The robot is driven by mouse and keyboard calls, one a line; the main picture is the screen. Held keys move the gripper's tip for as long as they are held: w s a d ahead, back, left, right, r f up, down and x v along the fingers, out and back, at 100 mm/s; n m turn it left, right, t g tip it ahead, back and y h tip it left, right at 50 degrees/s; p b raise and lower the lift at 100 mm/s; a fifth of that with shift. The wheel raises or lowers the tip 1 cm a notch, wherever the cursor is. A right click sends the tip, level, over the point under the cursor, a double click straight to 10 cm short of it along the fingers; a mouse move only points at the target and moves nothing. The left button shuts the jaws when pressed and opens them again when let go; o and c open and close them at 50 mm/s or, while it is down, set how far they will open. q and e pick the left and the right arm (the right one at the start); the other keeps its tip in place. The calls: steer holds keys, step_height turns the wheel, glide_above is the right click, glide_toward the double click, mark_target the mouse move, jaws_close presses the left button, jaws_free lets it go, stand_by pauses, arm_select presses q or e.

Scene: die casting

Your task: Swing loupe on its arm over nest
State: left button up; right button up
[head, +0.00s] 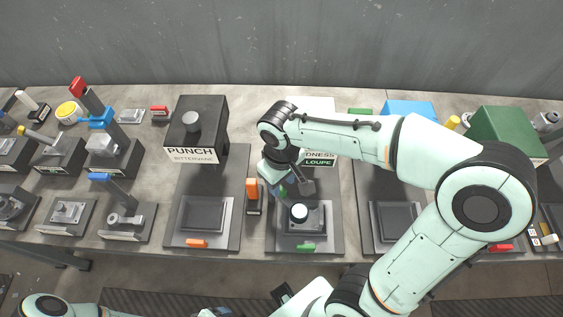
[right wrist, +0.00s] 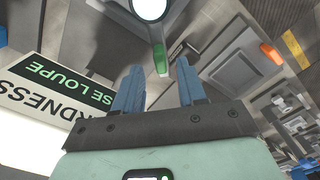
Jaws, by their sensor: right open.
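The loupe (head: 299,212) is a round pale lens in a dark ring at the middle station. In the head view it overlaps the dark nest (head: 318,228) on that station's base; I cannot tell its height above it. The lens (right wrist: 150,8) shows at the top edge of the right wrist view, with a green handle (right wrist: 160,58) pointing towards my fingers. My right gripper (head: 277,188) is open beside the handle. In the right wrist view its two blue fingers (right wrist: 160,88) stand apart with nothing clamped between them. My left gripper cannot be made out.
The loupe sign (head: 319,162) stands behind the station, partly hidden by my right arm. A dark punch block (head: 197,125) and its station are to the left. An orange-topped post (head: 252,190) stands close left of the loupe. A green block (head: 505,132) is at the right.

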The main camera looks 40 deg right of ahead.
arm_select(q)
steer(key=shift+w+r+p, duration=0.55)
steer(key=shift+w+r, duration=0.05)
steer(key=shift+r, duration=0.25)
arm_select(e)
step_height(320, 180, up, 10)
steer(key=shift+f, duration=0.25)
